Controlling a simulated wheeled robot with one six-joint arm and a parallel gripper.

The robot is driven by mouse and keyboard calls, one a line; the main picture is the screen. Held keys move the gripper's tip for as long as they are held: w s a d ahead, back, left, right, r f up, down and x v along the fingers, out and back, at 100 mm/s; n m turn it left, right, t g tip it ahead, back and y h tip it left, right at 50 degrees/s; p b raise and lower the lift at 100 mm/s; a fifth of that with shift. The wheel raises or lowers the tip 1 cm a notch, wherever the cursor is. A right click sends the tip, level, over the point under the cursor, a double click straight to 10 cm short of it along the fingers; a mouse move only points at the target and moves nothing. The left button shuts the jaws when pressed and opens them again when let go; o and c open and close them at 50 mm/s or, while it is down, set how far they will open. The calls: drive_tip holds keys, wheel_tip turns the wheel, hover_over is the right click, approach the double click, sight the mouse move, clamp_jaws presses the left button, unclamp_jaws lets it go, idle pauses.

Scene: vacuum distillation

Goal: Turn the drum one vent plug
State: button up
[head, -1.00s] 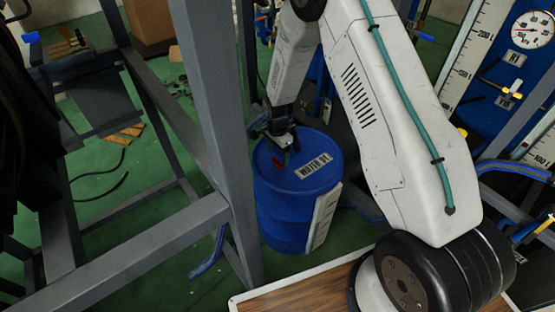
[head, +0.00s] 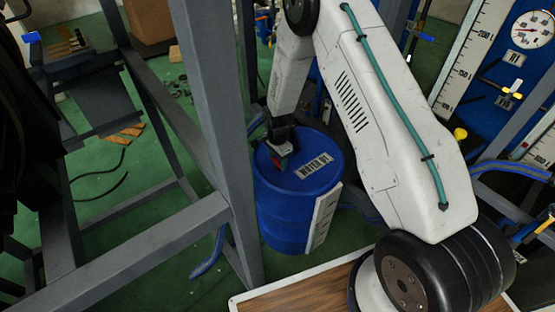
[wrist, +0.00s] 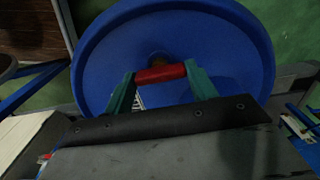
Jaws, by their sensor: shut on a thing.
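The blue drum (head: 325,200) stands on the green floor in the head view, with a "WATER 01" label on its lid. Its round lid also fills much of the wrist view (wrist: 235,60). The red vent plug (wrist: 160,74) is a short bar over a brown round fitting on the lid. My gripper (wrist: 160,80) has its two green fingers at the two ends of the red bar and is shut on it. In the head view my gripper (head: 280,162) is at the left part of the lid, and a little red shows at its tip.
A grey steel frame post (head: 215,130) stands close to the left of the drum. A white scale strip (head: 323,217) is on the drum's front right side. A wood-topped surface (head: 300,290) is in the foreground. Blue gauge panels (head: 515,65) stand at the right.

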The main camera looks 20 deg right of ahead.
drive_tip(key=shift+n, duration=0.3)
drive_tip(key=n, duration=0.9)
drive_tip(key=shift+n, duration=0.4)
drive_tip(key=n, duration=0.3)
drive_tip(key=shift+w+n, duration=0.1)
drive_tip(key=shift+n, duration=0.3)
drive_tip(key=n, duration=0.4)
drive_tip(key=shift+n, duration=2.8)
